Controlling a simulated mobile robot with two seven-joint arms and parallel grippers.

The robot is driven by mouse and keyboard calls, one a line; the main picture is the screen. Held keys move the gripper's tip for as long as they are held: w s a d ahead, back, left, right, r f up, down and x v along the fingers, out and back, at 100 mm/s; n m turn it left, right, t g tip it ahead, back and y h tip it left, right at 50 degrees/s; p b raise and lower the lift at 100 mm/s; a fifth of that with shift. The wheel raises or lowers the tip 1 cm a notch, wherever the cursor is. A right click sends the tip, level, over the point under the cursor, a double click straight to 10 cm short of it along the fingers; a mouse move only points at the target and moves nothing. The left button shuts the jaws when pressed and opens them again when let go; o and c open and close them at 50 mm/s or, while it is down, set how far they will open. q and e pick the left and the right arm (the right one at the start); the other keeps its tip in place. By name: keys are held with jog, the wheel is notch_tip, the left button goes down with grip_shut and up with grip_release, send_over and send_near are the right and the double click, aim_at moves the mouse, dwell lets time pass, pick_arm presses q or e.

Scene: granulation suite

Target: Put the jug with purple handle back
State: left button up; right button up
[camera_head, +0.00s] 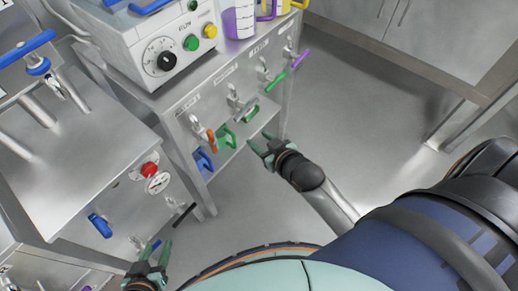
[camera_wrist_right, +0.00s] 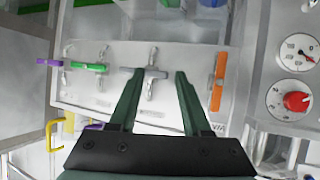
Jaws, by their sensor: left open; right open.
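The jug with the purple handle (camera_head: 238,22) stands upright on the bench top near the top edge of the head view, with purple contents in its lower part. Its purple handle (camera_head: 266,14) is on its right side. In the right wrist view a purple piece (camera_wrist_right: 95,127) shows at lower left, partly hidden by my gripper. My right gripper (camera_head: 259,143) is open and empty in front of the valve panel, below the jug. In the right wrist view its fingers (camera_wrist_right: 156,75) frame a grey-handled valve; contact cannot be told. My left gripper (camera_head: 158,252) is open and empty at lower left.
A jug with a yellow handle (camera_head: 293,5) stands beside the purple one. A control box (camera_head: 165,50) with a dial stands left of them. The valve panel (camera_head: 222,92) carries orange, grey, green and purple handles. Open floor (camera_head: 350,110) lies to the right.

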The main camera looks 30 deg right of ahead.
jog(key=s+a+f+g+y, duration=0.1)
jog(key=s+a+f, duration=0.1)
jog(key=s, duration=0.4)
jog(key=s+a+f+n+g+y, duration=0.1)
jog(key=s+a+f+g, duration=0.1)
jog(key=s+a, duration=0.3)
jog(key=shift+s+a+f+y, duration=0.3)
jog(key=shift+s+f, duration=0.5)
jog(key=shift+s, duration=0.25)
